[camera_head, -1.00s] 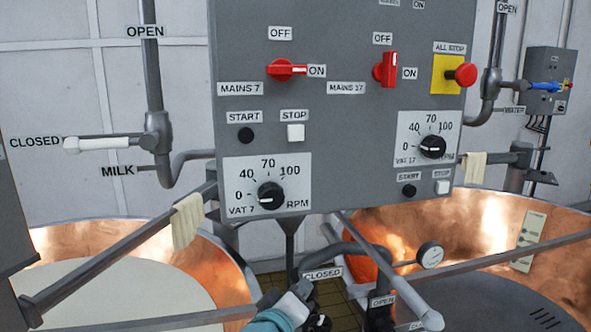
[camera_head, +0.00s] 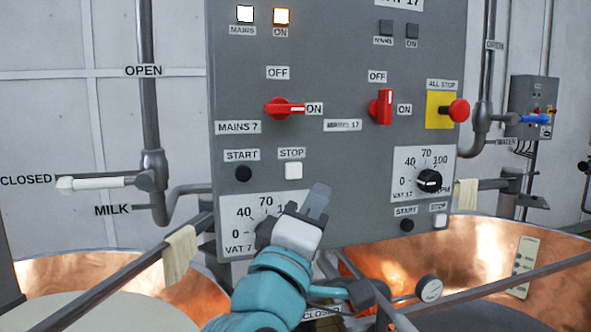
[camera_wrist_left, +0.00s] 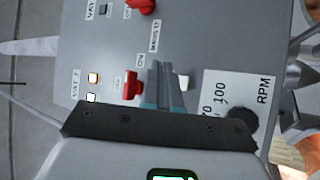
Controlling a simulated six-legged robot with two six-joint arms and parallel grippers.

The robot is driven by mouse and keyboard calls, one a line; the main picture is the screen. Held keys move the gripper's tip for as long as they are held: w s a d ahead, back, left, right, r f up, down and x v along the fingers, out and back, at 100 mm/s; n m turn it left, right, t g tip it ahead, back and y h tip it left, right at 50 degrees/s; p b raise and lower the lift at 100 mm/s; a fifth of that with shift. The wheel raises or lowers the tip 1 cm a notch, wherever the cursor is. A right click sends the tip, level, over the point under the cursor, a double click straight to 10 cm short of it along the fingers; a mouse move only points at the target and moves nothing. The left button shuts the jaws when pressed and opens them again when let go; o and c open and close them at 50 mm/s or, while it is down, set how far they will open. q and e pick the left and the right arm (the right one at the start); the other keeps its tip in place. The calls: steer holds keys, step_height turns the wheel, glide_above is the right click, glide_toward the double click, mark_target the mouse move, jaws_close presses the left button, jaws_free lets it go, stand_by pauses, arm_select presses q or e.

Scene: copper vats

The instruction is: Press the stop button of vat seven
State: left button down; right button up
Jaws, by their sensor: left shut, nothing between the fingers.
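The grey control panel (camera_head: 335,60) fills the middle of the head view. In the left wrist view the stop button (camera_wrist_left: 183,82) shows just right of the shut fingertips (camera_wrist_left: 165,70). I cannot tell the gap to the panel. My right gripper is not in view.
The red mains 7 switch (camera_head: 285,108) points to ON, above the buttons; its ON lamp (camera_head: 282,16) glows. The all-stop knob (camera_head: 459,111) sticks out at the right. The vat 17 stop button (camera_head: 440,220) is lower right. Rails and copper vats (camera_head: 150,262) lie below.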

mark_target(293, 171)
arm_select(q)
steer(key=shift+w+a+r+p, duration=0.15)
steer(key=shift+w+a+p, duration=0.3)
steer(key=shift+w, duration=0.95)
steer(key=shift+w+a+r+p, duration=0.1)
steer(key=shift+w+a+p, duration=0.3)
steer(key=shift+w, duration=0.95)
steer(key=shift+w+a+r+p, duration=0.2)
steer(key=shift+w+a, duration=0.4)
steer(key=shift+w, duration=0.8)
steer(key=shift+w+f, duration=0.1)
steer(key=shift+w+a, duration=0.1)
steer(key=shift+w, duration=0.3)
